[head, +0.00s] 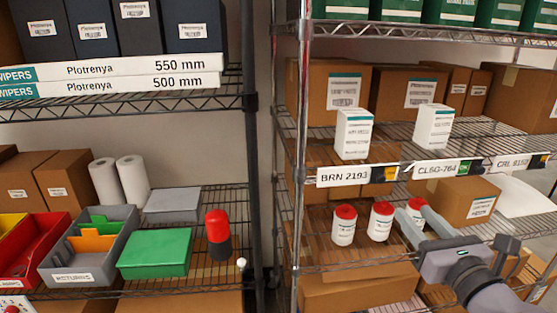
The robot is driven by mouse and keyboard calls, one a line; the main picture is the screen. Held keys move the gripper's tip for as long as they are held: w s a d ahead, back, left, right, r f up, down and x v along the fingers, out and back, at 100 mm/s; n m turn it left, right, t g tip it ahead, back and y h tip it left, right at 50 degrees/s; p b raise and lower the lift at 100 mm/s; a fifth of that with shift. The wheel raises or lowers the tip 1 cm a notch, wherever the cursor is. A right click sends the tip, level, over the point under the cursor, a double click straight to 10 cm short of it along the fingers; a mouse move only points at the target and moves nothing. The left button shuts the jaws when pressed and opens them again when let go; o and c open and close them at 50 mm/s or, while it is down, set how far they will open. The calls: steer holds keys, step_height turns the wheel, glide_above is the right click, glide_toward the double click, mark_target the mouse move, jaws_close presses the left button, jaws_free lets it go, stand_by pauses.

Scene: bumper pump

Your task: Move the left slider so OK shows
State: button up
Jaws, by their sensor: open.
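On the right shelf's front edge, a label strip reads BRN 2193. At its right end sits a small black-and-yellow tag, which looks like the left slider (384,174); no OK can be read on it. A second small tag, green, yellow and dark (471,167), sits right of the CLSG-764 label. My gripper (413,211) is open, below and to the right of the left slider and apart from it in the picture. Its two grey fingers point up and left, in front of a red-capped white bottle that they partly hide.
Two more red-capped white bottles (381,221) stand left of my gripper on the lower shelf. White boxes (353,134) stand above the label strip. A metal post (301,150) rises to the left. Trays, a green box (154,253) and a red-topped cylinder (218,236) fill the left rack.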

mark_target(382, 180)
steer(key=w, duration=1.2)
steer(key=shift+a+f+b, duration=0.1)
steer(key=shift+a+b, duration=0.2)
steer(key=shift+b, duration=0.05)
steer(key=shift+w, duration=0.5)
jaws_close()
